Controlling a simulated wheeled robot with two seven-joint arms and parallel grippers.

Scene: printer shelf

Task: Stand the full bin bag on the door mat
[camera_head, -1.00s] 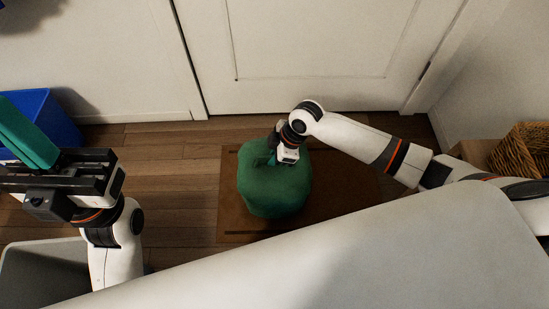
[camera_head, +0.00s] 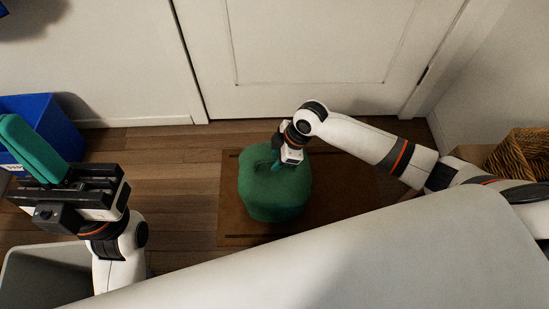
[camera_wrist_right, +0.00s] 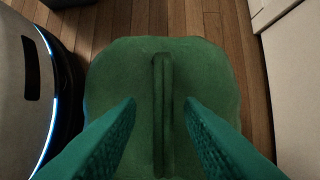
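The full bin bag (camera_head: 262,200) is a rounded dark green sack. It sits upright on the brown door mat (camera_head: 335,215) in front of the door. My right gripper (camera_head: 279,166) is at the top of the bag. In the right wrist view, the teal fingers of my right gripper (camera_wrist_right: 160,104) are apart, one on each side of the bag's raised green top ridge (camera_wrist_right: 162,120), with gaps on both sides.
A blue bin (camera_head: 50,120) stands by the wall at left. A grey open bin (camera_head: 30,275) is at the lower left. A wicker basket (camera_head: 520,155) is at the right. The white door (camera_head: 310,50) is behind the mat. Wooden floor left of the mat is clear.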

